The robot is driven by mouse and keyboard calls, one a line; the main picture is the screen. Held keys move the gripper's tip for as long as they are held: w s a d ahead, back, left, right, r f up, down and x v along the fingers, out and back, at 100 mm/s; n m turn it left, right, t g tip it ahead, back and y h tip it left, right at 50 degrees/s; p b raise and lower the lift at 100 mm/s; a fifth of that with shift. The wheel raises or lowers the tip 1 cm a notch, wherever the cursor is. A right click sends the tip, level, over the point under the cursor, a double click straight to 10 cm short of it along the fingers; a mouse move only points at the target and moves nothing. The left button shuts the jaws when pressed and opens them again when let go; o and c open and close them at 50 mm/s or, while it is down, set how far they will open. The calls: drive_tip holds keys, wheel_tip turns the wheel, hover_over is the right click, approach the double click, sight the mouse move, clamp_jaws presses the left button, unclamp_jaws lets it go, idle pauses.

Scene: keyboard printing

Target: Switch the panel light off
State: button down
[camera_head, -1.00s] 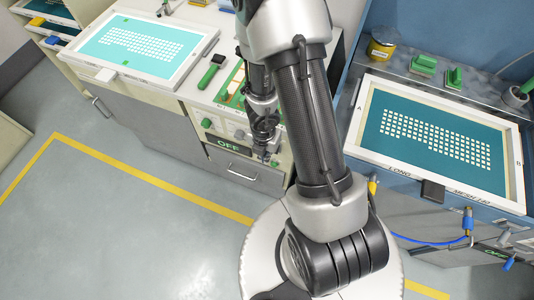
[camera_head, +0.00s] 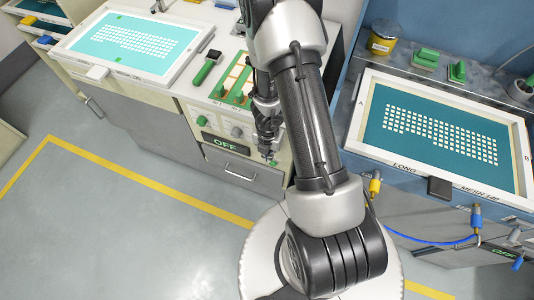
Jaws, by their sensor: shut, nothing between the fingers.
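The front panel of the middle cabinet carries a dark sign reading OFF (camera_head: 224,144). Above it are a green button (camera_head: 202,120) and a round grey knob (camera_head: 237,131). My gripper (camera_head: 271,158) points down at the right part of this panel. It is shut and empty, and a small green part shows right by its tips. I cannot tell whether the tips touch the panel. My gripper and arm hide the panel's right end and whatever control sits there. No lit lamp can be made out.
A white-framed teal screen (camera_head: 71,55) lies at left and another frame (camera_head: 355,125) at right. A green-handled tool (camera_head: 205,68) lies on the middle worktop. A drawer handle (camera_head: 237,173) is under the panel. Blue hose (camera_head: 425,240) hangs at right. The floor at left is clear.

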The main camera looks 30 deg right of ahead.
drive_tip(key=shift+f, duration=0.1)
drive_tip(key=shift+w+d+f+b, duration=0.1)
drive_tip(key=shift+d+f+b, duration=0.1)
drive_tip(key=shift+f+b, duration=0.3)
idle(0.3)
drive_tip(key=shift+r+p, duration=0.75)
drive_tip(key=shift+p, duration=0.15)
drive_tip(key=shift+f, duration=0.1)
